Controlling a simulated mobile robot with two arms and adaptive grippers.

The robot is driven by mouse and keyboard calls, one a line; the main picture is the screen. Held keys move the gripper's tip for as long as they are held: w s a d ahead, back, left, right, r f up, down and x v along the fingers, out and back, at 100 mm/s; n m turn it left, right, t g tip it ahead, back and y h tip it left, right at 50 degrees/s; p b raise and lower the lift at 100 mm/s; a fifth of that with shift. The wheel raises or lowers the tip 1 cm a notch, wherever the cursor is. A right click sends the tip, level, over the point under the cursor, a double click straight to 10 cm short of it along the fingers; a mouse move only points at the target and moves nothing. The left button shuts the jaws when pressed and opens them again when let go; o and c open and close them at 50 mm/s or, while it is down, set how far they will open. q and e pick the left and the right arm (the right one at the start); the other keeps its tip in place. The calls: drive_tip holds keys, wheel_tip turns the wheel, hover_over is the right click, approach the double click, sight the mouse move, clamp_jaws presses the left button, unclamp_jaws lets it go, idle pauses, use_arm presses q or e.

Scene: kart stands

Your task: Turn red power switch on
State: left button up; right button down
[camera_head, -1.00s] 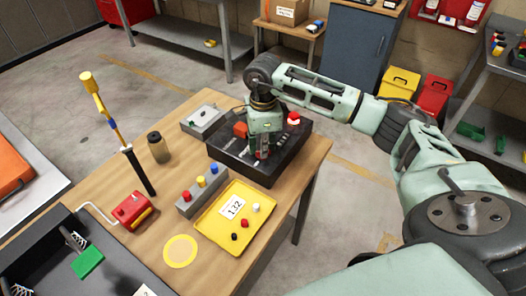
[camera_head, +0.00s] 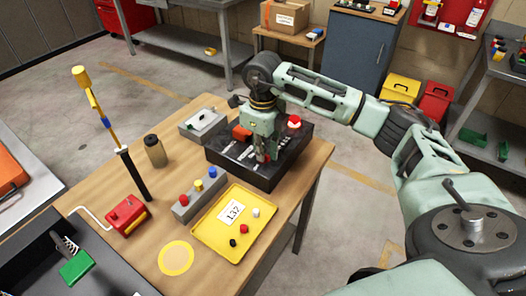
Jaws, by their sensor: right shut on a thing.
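My right gripper (camera_head: 266,156) points down at the top of the box, between these two. My left gripper is not in view.
A black tray (camera_head: 110,268) lies front left.

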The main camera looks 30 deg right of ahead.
drive_tip(key=shift+r+m, duration=0.15)
drive_tip(key=shift+m, duration=0.15)
drive_tip(key=c, duration=1.8)
unclamp_jaws()
drive_tip(key=shift+c, duration=0.2)
wheel_tip(320, 180, up, 12)
